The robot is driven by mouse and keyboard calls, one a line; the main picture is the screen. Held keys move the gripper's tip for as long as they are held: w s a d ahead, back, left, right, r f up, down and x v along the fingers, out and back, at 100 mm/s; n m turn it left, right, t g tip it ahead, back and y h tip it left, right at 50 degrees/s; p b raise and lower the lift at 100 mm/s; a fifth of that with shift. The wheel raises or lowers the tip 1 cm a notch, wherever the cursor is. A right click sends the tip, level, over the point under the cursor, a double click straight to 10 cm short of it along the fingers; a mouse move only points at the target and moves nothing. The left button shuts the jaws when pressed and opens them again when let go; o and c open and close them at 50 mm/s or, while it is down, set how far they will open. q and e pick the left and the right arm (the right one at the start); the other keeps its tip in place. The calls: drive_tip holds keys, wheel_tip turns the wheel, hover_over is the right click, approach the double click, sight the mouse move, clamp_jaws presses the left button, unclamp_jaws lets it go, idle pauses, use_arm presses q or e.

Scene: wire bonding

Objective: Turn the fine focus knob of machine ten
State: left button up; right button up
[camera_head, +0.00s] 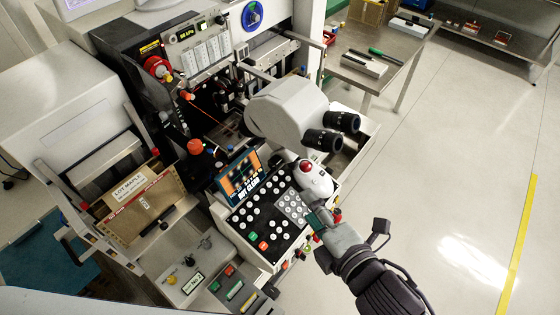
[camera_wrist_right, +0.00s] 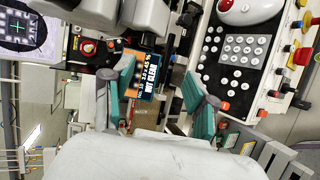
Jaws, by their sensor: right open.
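A bonding machine with a white microscope head (camera_head: 288,108) and two black eyepieces (camera_head: 332,132) stands in the middle of the head view. I cannot pick out which part is its fine focus knob, and I cannot read a machine number ten. My right gripper (camera_head: 317,218) is at the right edge of the keypad panel (camera_head: 270,215), below the eyepieces. In the right wrist view its two green fingers (camera_wrist_right: 160,95) are spread apart with nothing held between them. The small display (camera_wrist_right: 142,72) shows beyond the gap. My left gripper is not in view.
A white trackball unit with a red ball (camera_head: 313,178) sits by the panel's upper right corner. Orange-red knobs (camera_head: 195,147) stand left of the display. A brown labelled box (camera_head: 140,205) is further left. A metal table (camera_head: 385,55) is behind; the floor at right is clear.

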sight(278, 168)
drive_tip(key=p+x, duration=0.1)
drive_tip(key=x, duration=0.2)
drive_tip(key=r+x, duration=0.1)
drive_tip(key=x, duration=0.3)
drive_tip(key=a+r+p+x, duration=0.1)
drive_tip(key=x, duration=0.3)
drive_tip(key=shift+w+r+p, duration=0.25)
drive_tip(key=shift+p, duration=0.1)
drive_tip(key=shift+x, duration=0.8)
drive_tip(key=shift+f, duration=0.1)
drive_tip(key=shift+c, duration=0.4)
clamp_jaws()
drive_tip(key=t+y+b, duration=0.1)
drive_tip(key=t+b, duration=0.1)
drive_tip(key=b, duration=0.3)
drive_tip(key=f+m+t+y+b, duration=0.1)
drive_tip(key=t+b, duration=0.1)
drive_tip(key=b, duration=0.4)
drive_tip(key=m+t+y+b, duration=0.1)
drive_tip(key=t+b, duration=0.1)
drive_tip(key=b, duration=0.3)
drive_tip(key=shift+f+b, duration=0.15)
drive_tip(key=shift+b, duration=0.15)
